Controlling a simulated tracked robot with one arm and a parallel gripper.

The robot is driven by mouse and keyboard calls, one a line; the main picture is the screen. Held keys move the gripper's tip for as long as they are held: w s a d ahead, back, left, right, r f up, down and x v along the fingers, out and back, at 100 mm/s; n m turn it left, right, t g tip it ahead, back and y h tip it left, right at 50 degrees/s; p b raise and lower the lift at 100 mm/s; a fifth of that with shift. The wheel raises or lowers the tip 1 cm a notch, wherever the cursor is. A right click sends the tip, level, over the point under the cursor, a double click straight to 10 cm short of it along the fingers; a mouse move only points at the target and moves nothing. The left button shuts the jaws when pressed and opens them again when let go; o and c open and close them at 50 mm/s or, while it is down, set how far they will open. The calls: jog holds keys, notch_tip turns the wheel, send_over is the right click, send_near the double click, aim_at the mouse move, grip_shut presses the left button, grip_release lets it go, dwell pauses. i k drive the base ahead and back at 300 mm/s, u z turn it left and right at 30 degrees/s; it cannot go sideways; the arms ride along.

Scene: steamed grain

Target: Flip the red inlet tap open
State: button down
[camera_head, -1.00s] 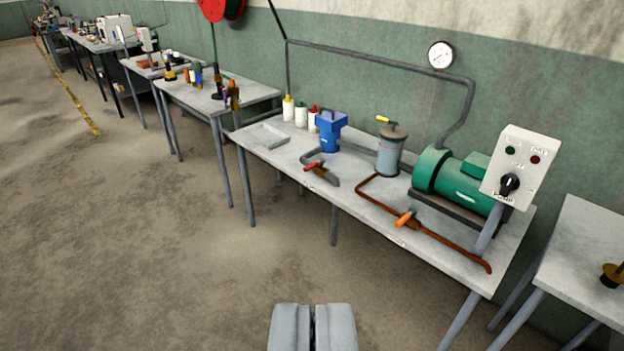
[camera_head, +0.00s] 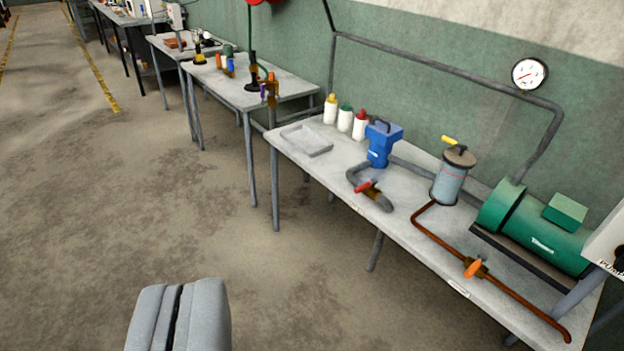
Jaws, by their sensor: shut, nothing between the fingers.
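The red inlet tap (camera_head: 366,188) is a small red lever on a short grey and brown pipe, near the front edge of the grey table (camera_head: 335,181). The pipe runs to a blue pump-like unit (camera_head: 382,145) behind it. I cannot tell the lever's exact angle from here. My gripper (camera_head: 178,312) is at the bottom, left of centre, over the floor. Its grey fingers are together and hold nothing. It is well apart from the tap, in front of the table and to the left.
An orange tap (camera_head: 474,268) sits on a copper pipe to the right. A grey canister (camera_head: 450,178) and a green motor (camera_head: 535,230) stand behind it. White bottles (camera_head: 345,118) and a shallow tray (camera_head: 306,140) are at the left. The floor before the table is clear.

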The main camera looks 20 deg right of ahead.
aim_at(373, 181)
jog(key=u, duration=0.2)
jog(key=i, duration=0.95)
jog(key=z, duration=0.05)
